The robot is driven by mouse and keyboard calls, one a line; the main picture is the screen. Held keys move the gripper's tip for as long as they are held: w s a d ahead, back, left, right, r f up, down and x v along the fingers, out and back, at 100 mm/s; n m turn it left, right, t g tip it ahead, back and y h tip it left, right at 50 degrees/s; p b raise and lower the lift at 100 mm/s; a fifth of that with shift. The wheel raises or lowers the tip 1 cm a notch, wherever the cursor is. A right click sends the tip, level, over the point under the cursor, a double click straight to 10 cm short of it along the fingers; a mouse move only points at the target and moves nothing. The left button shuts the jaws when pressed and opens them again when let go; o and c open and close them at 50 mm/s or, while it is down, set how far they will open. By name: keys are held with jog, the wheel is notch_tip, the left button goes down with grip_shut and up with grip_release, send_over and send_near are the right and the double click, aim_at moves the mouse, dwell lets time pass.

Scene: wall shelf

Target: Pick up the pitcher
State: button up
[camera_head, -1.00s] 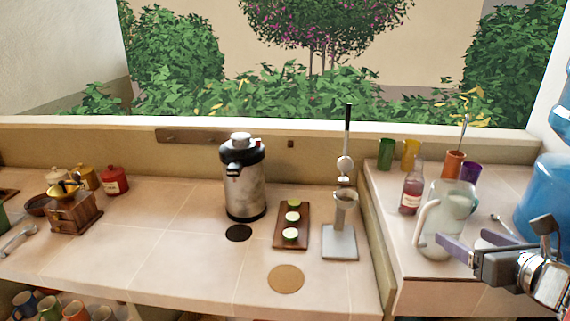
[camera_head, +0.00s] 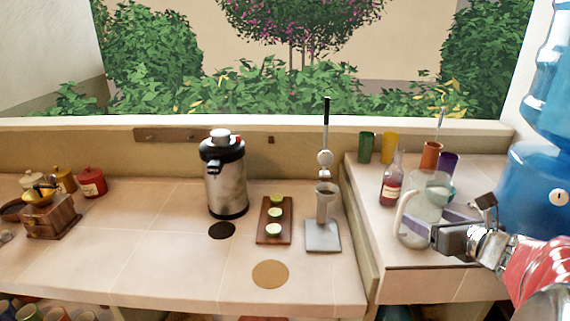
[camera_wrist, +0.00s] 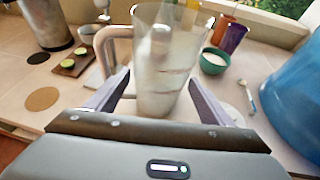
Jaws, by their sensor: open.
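The pitcher (camera_head: 428,192) is a clear, tapered jug with a pale handle on its left. It stands upright on the right-hand counter in the head view. In the wrist view the pitcher (camera_wrist: 165,70) is straight ahead, with its lower part between my two purple-grey fingers. My gripper (camera_head: 432,217) is open around the pitcher's lower body, one finger on each side. In the wrist view my gripper (camera_wrist: 152,98) shows a gap between the left finger and the pitcher; the right finger is close to its wall. The handle (camera_wrist: 112,45) is beyond the left finger.
A sauce bottle (camera_head: 391,182) stands left of the pitcher, with coloured cups (camera_head: 388,147) behind. A teal bowl (camera_wrist: 214,61) and a spoon (camera_wrist: 247,93) lie to the right. A large blue water jug (camera_head: 540,190) limits room on the right.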

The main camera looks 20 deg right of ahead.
aim_at(420, 176)
jog(key=shift+x, duration=1.35)
jog(key=shift+x, duration=2.65)
jog(key=shift+s, duration=0.1)
jog(key=shift+c, duration=0.6)
jog(key=c, duration=0.9)
jog(key=shift+o, duration=0.2)
jog(key=shift+r, duration=0.25)
jog(key=shift+r, duration=4.75)
